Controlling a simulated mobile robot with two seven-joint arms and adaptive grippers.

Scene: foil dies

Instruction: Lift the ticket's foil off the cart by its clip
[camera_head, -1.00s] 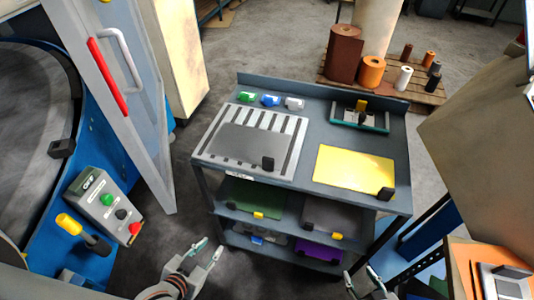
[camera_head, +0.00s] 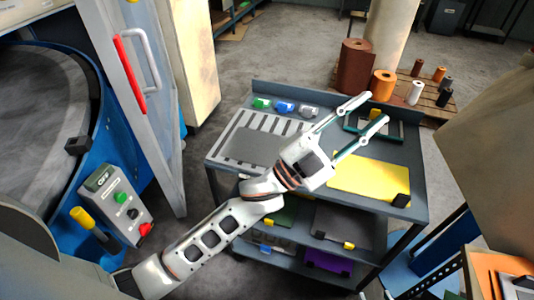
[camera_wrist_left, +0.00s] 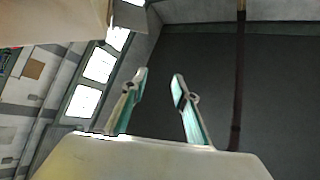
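The grey cart (camera_head: 300,98) stands in mid-view. A yellow foil sheet (camera_head: 362,178) lies on its top right with a black clip (camera_head: 401,200) at the near right corner. A grey sheet (camera_head: 250,147) lies on a striped plate (camera_head: 222,150) at top left; my left arm hides its near right part. My left gripper (camera_head: 366,112) is open and empty, raised over the cart's back right. The left wrist view shows its spread fingers (camera_wrist_left: 158,92) with nothing between. Only a tip of what may be my right gripper (camera_head: 388,294) shows at the bottom edge. No ticket is readable.
Lower shelves hold a green sheet (camera_head: 285,215), a dark sheet (camera_head: 340,222) with a yellow clip (camera_head: 349,246), and a purple sheet (camera_head: 322,260). Green (camera_head: 262,103), blue (camera_head: 285,107) and grey (camera_head: 308,111) small items line the cart's back. A teal-edged tool (camera_head: 398,130) is partly hidden.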

